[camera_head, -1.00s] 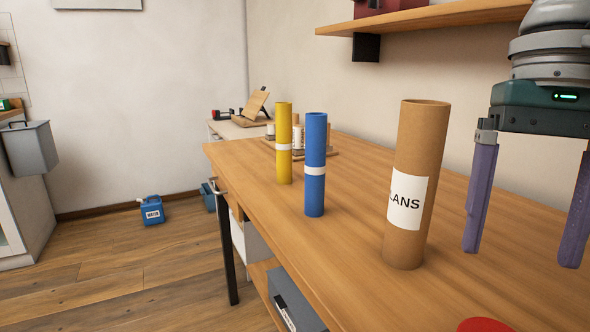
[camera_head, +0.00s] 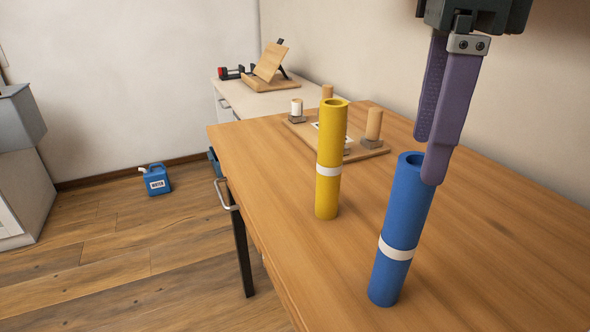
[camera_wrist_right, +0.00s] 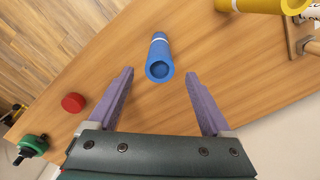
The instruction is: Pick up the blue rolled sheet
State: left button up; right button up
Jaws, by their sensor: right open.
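The blue rolled sheet (camera_head: 404,218) stands upright on the wooden table, with a white band around its lower half. My right gripper (camera_head: 432,158) is open and points down at the tube's top end, one finger overlapping the rim in the head view. In the right wrist view the blue roll (camera_wrist_right: 159,60) shows its hollow end between and ahead of the two spread fingers (camera_wrist_right: 160,90). Nothing is in the jaws, and I see no clear contact. My left gripper is not in view.
A yellow rolled sheet (camera_head: 329,178) stands behind and left of the blue one. Behind it is a wooden board (camera_head: 371,153) with small posts. In the wrist view a red round object (camera_wrist_right: 73,102) lies on the table (camera_wrist_right: 240,90). The table's left edge drops to open floor.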

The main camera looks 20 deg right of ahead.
aim_at(411, 200)
jog(key=shift+s+f, duration=0.15)
jog(key=shift+f, duration=0.45)
jog(key=shift+s+f, duration=0.15)
jog(key=shift+f, duration=0.45)
jog(key=f, duration=0.5)
jog(key=shift+w+a+f, duration=0.1)
jog(key=shift+w+f, duration=0.15)
jog(key=shift+w, duration=0.05)
grip_shut()
